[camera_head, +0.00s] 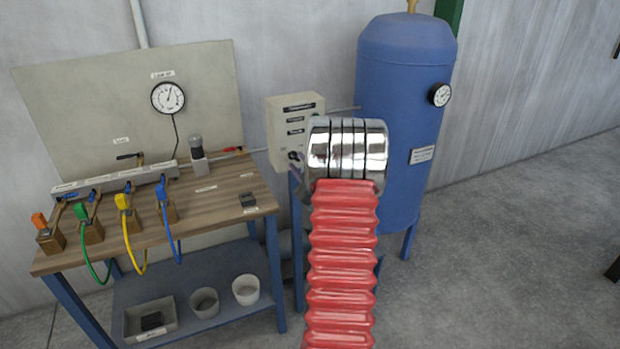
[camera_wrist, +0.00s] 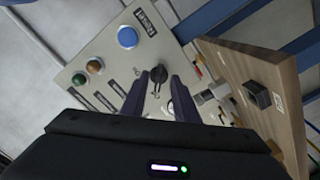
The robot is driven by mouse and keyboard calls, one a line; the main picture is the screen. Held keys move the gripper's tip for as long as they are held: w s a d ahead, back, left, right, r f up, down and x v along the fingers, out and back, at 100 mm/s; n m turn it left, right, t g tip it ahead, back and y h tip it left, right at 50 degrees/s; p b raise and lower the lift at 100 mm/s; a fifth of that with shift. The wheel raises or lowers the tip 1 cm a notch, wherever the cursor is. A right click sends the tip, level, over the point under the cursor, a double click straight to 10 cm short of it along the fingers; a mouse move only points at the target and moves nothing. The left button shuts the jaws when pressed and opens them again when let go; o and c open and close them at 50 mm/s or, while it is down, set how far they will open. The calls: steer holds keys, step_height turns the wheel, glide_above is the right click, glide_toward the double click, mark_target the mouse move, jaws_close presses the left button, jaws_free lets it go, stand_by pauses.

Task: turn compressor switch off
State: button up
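The compressor control box (camera_head: 283,130) is a pale panel on a stand beside the blue tank in the head view. Its black rotary switch (camera_wrist: 158,74) shows in the wrist view, with a light pointer line below it. My gripper (camera_wrist: 160,78) is open, with its two dark fingers reaching toward the panel on either side of the switch. I cannot tell whether either finger touches it.
The panel also bears a blue button (camera_wrist: 127,37), a green lamp (camera_wrist: 95,66) and an orange lamp (camera_wrist: 79,79). The wooden workbench (camera_head: 205,215) stands left of the box. The blue tank (camera_head: 400,110) stands right of it. Open floor lies at the right.

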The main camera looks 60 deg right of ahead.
steer(key=v, duration=1.3)
steer(key=shift+w+d+f, duration=0.1)
